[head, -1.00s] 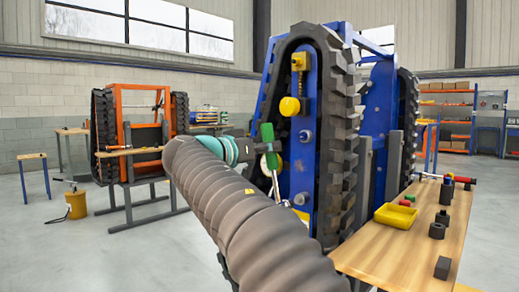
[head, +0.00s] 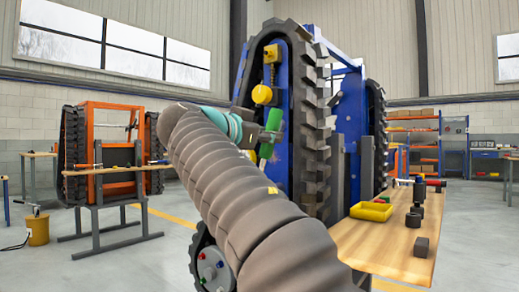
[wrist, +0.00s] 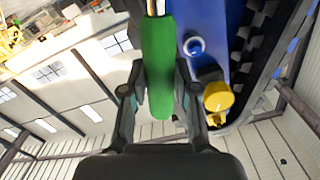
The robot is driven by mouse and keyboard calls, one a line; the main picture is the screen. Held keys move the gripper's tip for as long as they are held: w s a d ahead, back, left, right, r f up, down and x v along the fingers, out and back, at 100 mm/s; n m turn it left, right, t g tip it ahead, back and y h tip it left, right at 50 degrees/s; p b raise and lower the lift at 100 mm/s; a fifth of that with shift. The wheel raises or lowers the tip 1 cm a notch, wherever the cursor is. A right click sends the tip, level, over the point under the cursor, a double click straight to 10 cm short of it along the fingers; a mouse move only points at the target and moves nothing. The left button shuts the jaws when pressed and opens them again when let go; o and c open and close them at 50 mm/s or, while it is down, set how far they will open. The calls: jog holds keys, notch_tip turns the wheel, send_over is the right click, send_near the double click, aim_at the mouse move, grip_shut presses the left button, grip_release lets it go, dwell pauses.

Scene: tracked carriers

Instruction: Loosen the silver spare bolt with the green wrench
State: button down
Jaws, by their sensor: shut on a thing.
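My gripper (head: 266,137) is shut on the green handle of the wrench (head: 273,120). In the wrist view the green wrench (wrist: 158,65) lies between both fingers of my gripper (wrist: 158,100), and a bit of its metal shaft shows at the top edge. The wrench's working end is out of that view and hidden or too small in the head view. A silvery round bolt or ring (wrist: 194,46) sits on the blue panel right of the handle, apart from it. I cannot tell whether it is the spare bolt.
The blue tracked carrier (head: 310,130) stands just beyond my gripper, with a yellow knob (head: 262,95) on its panel. A wooden table (head: 385,250) with a yellow tray (head: 371,211) and dark parts stands right. An orange carrier (head: 103,150) stands far left, with open floor between.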

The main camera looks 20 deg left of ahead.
jog(key=shift+s+d+f+m+b, duration=0.15)
jog(key=shift+d+f+m+b, duration=0.25)
jog(key=shift+b, duration=0.3)
jog(key=shift+s+d+f+m, duration=0.35)
jog(key=shift+d+f+m, duration=0.1)
jog(key=shift+d+m, duration=0.35)
jog(key=shift+s+d+f+m, duration=0.3)
jog(key=shift+d+f+m, duration=0.15)
jog(key=shift+d+m, duration=0.25)
jog(key=shift+s+d+f+m, duration=0.35)
jog(key=shift+d+f+m, duration=0.1)
jog(key=shift+d+m, duration=0.35)
jog(key=shift+x, duration=1.65)
dwell(1.0)
dwell(0.4)
